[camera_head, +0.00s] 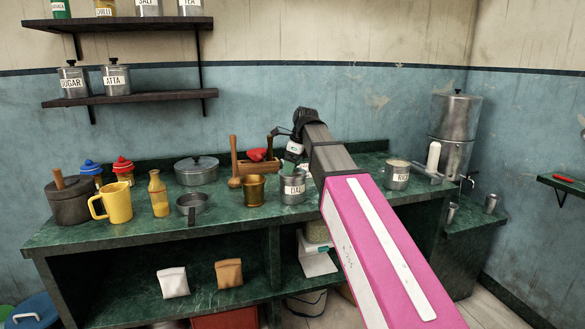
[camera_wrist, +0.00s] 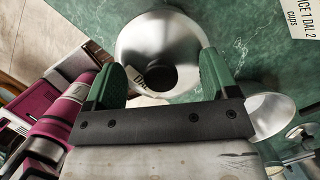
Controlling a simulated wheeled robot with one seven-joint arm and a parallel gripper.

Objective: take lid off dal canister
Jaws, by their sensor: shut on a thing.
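The dal canister (camera_head: 293,189), a steel pot with a DAL label, stands upright on the green counter near its front edge. My gripper (camera_head: 295,160) is just above it, pointing down. In the wrist view, a round shiny steel lid with a black knob (camera_wrist: 160,77) lies between my two green fingers (camera_wrist: 165,72), which are shut on it at its sides. A bit of the label shows beside the knob. The fingertips are small in the head view, and I cannot tell whether the lid touches the canister's rim.
The rice canister (camera_head: 396,175) is to the right, beyond my arm. A pan (camera_head: 191,207) and yellow jug (camera_head: 115,203) stand left. Bare counter lies at the front left.

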